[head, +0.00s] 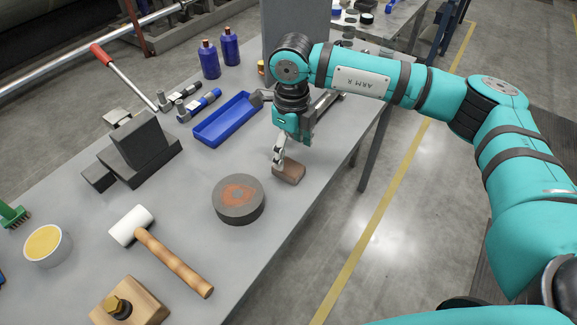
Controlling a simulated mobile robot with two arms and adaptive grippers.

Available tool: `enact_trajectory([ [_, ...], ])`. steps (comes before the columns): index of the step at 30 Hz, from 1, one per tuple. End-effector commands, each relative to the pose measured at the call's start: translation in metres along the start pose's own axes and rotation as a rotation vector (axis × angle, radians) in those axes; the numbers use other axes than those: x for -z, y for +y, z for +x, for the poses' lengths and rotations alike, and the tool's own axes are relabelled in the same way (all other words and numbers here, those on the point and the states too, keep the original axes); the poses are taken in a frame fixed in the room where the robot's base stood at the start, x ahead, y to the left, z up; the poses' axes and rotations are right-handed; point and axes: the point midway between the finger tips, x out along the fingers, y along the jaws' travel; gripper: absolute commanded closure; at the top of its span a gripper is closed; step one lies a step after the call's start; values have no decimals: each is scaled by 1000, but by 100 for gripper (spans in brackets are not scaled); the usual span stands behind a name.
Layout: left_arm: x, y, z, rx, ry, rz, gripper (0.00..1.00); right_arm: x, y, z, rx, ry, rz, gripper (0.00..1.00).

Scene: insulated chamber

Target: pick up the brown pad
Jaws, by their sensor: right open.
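The brown pad (290,172) is a small brown block lying on the grey table (200,235) near its right edge. My right gripper (279,160) points down at the pad's left end, with its fingers close to or touching the pad. The fingers look apart, and I cannot tell whether the pad is between them. My left gripper is not in view.
A round grey stone (238,200) with an orange patch sits just left of the pad. A blue tray (226,119) lies behind it.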

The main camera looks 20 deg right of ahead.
Motion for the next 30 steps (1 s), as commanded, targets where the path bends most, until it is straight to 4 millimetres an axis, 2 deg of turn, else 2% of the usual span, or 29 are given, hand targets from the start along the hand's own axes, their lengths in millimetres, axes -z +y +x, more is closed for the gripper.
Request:
enact_trajectory([
  [5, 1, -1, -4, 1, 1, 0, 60, 0, 2, 10, -2, 1, -1, 25],
  [10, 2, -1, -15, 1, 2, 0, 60, -2, 8, 34, -2, 3, -1, 25],
  [15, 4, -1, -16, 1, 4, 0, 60, -3, 7, 54, -1, 0, 0, 25],
  [23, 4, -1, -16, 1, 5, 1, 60, -3, 7, 57, 0, -1, -1, 25],
  [30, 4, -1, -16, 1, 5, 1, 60, -3, 7, 57, -1, -1, -1, 56],
])
